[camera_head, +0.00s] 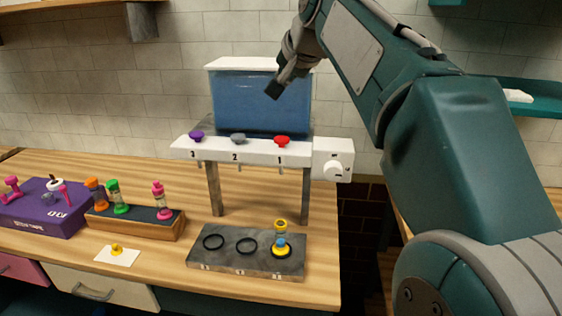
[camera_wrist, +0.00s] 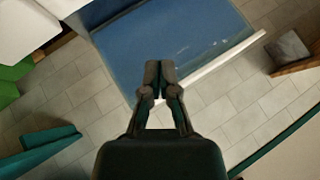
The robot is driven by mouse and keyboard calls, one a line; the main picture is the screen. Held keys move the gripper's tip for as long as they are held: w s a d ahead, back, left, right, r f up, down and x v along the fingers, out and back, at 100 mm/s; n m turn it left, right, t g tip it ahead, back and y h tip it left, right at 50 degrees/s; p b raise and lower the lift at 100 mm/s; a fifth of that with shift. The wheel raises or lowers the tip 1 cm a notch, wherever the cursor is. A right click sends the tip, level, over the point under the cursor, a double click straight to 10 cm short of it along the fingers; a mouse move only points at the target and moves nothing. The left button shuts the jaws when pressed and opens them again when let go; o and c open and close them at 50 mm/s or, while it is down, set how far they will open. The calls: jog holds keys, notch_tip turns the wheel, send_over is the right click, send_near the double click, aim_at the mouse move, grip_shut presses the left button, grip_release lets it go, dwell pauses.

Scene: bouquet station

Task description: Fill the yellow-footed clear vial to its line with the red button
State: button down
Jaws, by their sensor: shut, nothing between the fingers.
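The clear vial with yellow ends (camera_head: 281,238) stands upright in the right ring of the grey stone base (camera_head: 214,261), under the dispenser. Some blue shows low in it; its fill line is too small to make out. The red button (camera_head: 282,140) sits on the white dispenser bar (camera_head: 256,152) above the label 1, roughly above the vial. My gripper (camera_head: 273,93) is up in front of the blue tank (camera_head: 232,103), above the red button and apart from it in the picture. In the wrist view my gripper (camera_wrist: 158,66) has its fingertips together, empty, with the blue tank (camera_wrist: 165,35) behind.
A grey button (camera_head: 238,138) and a purple button (camera_head: 196,136) share the bar. A white box with a dial (camera_head: 334,160) is at its right end. A wooden rack (camera_head: 128,222) with coloured vials, a purple box (camera_head: 40,207) and a white card (camera_head: 117,256) lie to the left.

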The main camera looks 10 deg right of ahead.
aim_at(282, 139)
dwell(0.3)
jog(key=shift+f, duration=4.4)
jog(key=shift+f, duration=0.3)
jog(key=shift+f, duration=0.6)
jog(key=shift+r, duration=1)
jog(key=shift+r, duration=2.5)
